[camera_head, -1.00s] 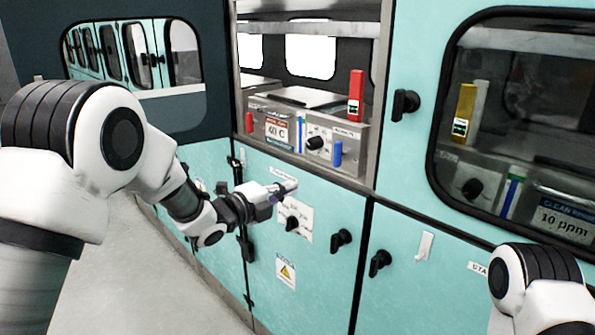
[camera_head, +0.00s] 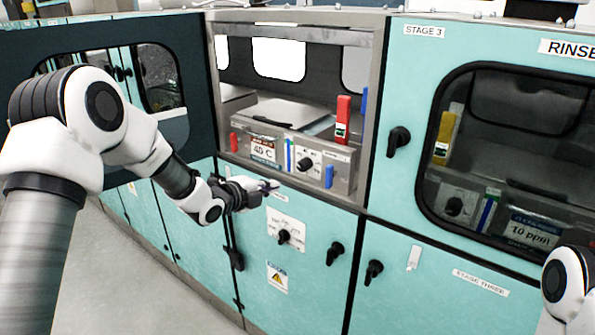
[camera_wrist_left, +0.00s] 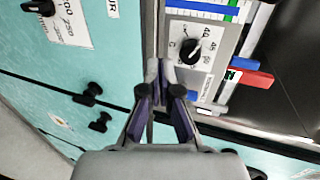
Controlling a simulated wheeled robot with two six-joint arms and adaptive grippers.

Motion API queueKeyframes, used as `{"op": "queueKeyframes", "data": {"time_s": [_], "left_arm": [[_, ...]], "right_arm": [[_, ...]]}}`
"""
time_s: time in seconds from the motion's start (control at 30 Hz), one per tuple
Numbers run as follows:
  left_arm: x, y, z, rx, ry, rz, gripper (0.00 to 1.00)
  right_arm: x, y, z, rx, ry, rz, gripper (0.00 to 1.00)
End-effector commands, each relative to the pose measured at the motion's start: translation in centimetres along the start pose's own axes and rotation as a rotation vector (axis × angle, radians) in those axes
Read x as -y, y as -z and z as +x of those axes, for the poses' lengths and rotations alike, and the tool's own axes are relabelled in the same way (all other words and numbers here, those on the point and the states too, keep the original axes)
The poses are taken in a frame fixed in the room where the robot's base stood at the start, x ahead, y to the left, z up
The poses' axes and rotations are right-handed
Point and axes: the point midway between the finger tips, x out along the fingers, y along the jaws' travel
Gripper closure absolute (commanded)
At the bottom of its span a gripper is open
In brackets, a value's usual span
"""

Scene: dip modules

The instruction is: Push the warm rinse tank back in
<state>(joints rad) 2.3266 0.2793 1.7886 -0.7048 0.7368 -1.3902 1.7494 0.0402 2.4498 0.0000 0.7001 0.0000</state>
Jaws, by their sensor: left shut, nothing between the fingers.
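The warm rinse tank (camera_head: 342,174) sits in the open bay, its grey front panel facing me with a "40 C" label, a black dial, a red upright handle and smaller red and blue parts. I cannot tell how far out it stands. My left gripper (camera_head: 274,185) is shut and empty, in front of the tank's lower front edge. In the left wrist view the closed fingertips (camera_wrist_left: 160,72) are beside the tank's dial panel (camera_wrist_left: 208,62). I cannot tell whether they touch it. My right gripper is out of view.
Teal cabinet doors with black knobs (camera_head: 335,252) lie below the bay. A closed windowed door (camera_head: 430,75) marked Stage 3 is to the right, with a "10 ppm" unit behind its glass. A dark open door (camera_head: 192,80) stands to the left. Floor is clear at lower left.

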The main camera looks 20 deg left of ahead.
Motion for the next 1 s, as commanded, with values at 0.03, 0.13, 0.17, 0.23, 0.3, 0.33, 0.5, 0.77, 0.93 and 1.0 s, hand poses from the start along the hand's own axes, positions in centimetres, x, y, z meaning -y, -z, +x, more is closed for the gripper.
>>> {"op": "queueKeyframes", "data": {"time_s": [0.03, 0.13, 0.17, 0.23, 0.3, 0.33, 0.5, 0.77, 0.93, 1.0], "left_arm": [[0.4, 0.1, 1.0, -0.001, -0.002, 0.004, 1.00], [0.4, 0.1, 3.2, -0.001, -0.002, 0.004, 1.00], [0.3, 0.1, 3.9, -0.002, -0.002, 0.004, 1.00], [0.4, 0.1, 5.4, -0.001, -0.001, 0.004, 1.00], [0.3, 0.2, 6.9, -0.002, -0.002, 0.004, 1.00], [0.7, 0.1, 7.4, -0.002, 0.000, 0.003, 1.00], [1.3, 0.1, 9.8, -0.001, 0.000, 0.002, 1.00], [1.2, 0.1, 10.7, -0.001, 0.000, 0.001, 1.00], [1.2, 0.1, 10.7, -0.001, 0.001, 0.001, 1.00], [1.1, 0.1, 11.0, -0.002, 0.000, 0.001, 1.00]], "right_arm": [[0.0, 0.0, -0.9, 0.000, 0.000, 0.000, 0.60], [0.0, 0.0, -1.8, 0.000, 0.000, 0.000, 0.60], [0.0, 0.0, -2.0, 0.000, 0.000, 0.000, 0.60], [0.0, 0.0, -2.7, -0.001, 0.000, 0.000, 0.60], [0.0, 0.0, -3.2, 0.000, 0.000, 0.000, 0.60], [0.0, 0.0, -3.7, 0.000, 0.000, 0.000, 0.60], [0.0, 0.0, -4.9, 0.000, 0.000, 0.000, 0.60], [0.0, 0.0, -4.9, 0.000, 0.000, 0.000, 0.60], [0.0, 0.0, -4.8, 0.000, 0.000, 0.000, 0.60], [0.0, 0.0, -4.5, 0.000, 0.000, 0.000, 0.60]]}}
